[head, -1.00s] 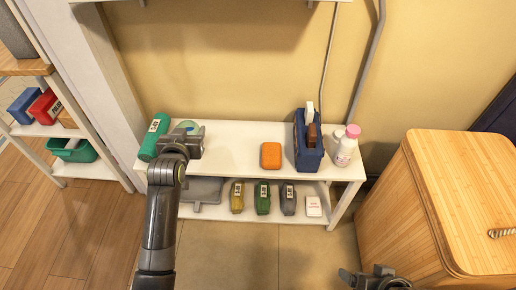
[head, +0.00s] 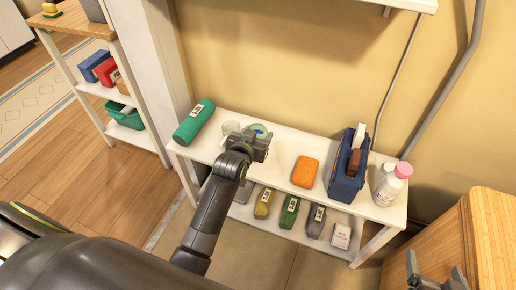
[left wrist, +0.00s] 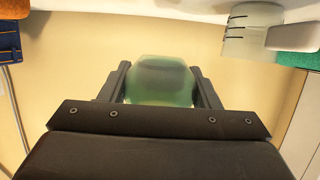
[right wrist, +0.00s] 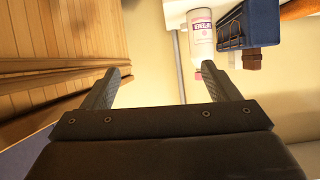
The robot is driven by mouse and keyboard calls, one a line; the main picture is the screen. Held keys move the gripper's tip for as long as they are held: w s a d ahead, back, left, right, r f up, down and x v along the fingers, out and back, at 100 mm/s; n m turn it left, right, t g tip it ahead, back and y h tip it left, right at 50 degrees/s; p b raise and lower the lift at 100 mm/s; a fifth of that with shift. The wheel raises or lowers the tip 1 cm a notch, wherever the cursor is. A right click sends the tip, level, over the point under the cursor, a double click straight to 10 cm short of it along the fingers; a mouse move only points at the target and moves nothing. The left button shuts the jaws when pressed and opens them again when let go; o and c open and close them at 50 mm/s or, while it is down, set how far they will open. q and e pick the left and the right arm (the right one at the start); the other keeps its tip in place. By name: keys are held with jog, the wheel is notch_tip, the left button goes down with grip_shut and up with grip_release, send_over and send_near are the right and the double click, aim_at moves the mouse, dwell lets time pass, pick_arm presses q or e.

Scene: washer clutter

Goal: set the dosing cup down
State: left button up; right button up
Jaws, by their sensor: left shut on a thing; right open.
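The dosing cup (left wrist: 160,82), a translucent green cup, is between the fingers of my left gripper (left wrist: 160,95) in the left wrist view. In the head view the cup (head: 261,130) shows as a pale green rim just behind my left gripper (head: 262,150), over the white shelf unit's top (head: 287,143). My left gripper is shut on it. I cannot tell whether the cup touches the surface. My right gripper (head: 437,277) is open and empty at the lower right, in front of the wooden hamper; its spread fingers (right wrist: 165,90) show in the right wrist view.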

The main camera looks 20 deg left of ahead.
pick_arm(q)
notch_tip(320, 180, down, 2)
jog(key=shift+f+b, duration=0.1)
jog(key=shift+b, duration=0.3)
jog(key=shift+f, duration=0.25)
notch_tip(320, 180, down, 3)
jog(key=shift+r+b, duration=0.1)
jog(key=shift+b, duration=0.65)
pick_arm(e)
notch_tip(320, 180, up, 16)
jog(key=w+n+t, duration=0.1)
jog(key=t, duration=0.9)
jog(key=shift+w+n+h, duration=0.3)
jog(key=shift+w+n, duration=0.05)
jog(key=shift+n, duration=0.05)
pick_arm(q)
jog(key=shift+f, duration=0.25)
pick_arm(e)
jog(key=shift+a+r+t, duration=0.1)
jog(key=shift+t, duration=0.2)
pick_arm(q)
jog(key=o, duration=1)
pick_arm(e)
jog(key=shift+s+r, duration=0.1)
